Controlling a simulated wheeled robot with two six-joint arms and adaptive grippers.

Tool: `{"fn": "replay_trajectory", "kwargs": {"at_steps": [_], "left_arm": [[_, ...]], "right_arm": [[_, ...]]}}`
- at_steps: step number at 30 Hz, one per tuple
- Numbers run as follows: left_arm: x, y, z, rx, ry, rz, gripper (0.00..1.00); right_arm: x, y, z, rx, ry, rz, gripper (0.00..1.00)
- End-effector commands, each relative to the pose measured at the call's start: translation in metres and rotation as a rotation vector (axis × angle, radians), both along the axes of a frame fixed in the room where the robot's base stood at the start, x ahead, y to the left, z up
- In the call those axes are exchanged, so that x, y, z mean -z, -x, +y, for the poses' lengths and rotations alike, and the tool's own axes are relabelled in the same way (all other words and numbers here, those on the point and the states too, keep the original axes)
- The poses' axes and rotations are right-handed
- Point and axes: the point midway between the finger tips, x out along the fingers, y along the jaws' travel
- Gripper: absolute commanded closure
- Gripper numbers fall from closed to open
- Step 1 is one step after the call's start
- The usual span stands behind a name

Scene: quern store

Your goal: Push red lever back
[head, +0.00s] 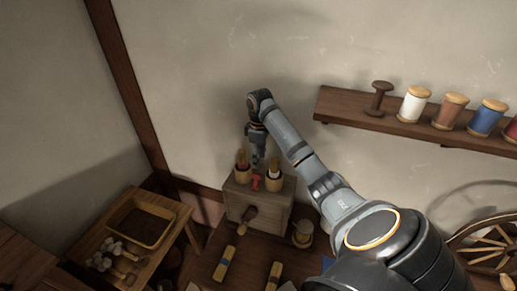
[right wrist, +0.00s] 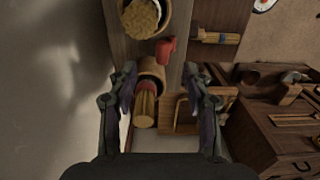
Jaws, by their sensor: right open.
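The red lever (head: 256,183) stands on top of a wooden box (head: 245,205), between two wooden cups. It also shows in the right wrist view (right wrist: 165,48), just beyond my fingertips. My right gripper (head: 258,163) points down above the box top, close over the lever. In the right wrist view my right gripper (right wrist: 160,70) is open, its fingers on either side of a wooden cup (right wrist: 152,67) that holds a red and straw-coloured bundle (right wrist: 146,103). I cannot tell whether the fingers touch anything. My left gripper is not in view.
The other cup (head: 273,180) stands right of the lever. A wooden crank handle (head: 249,214) sticks out of the box front. A shelf (head: 390,122) with several spools is at the right. A small table with a tray (head: 139,241) is at the lower left.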

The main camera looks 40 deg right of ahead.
Motion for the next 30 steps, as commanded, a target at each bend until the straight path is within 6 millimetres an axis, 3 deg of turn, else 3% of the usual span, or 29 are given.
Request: {"fn": "replay_trajectory", "kwargs": {"at_steps": [4,8,10,18,30], "left_arm": [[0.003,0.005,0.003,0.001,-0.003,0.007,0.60],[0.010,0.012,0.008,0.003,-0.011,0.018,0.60],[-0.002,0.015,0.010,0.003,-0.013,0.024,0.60],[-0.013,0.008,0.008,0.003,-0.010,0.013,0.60],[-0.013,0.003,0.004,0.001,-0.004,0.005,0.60]], "right_arm": [[0.009,0.000,0.001,0.000,0.000,0.001,0.51],[0.035,0.001,0.002,0.000,0.000,0.004,0.51],[0.045,0.002,0.002,0.001,-0.002,0.005,0.51],[0.094,0.001,0.003,0.003,0.000,0.001,0.51],[0.107,0.001,0.002,0.001,0.002,-0.001,0.51]]}}
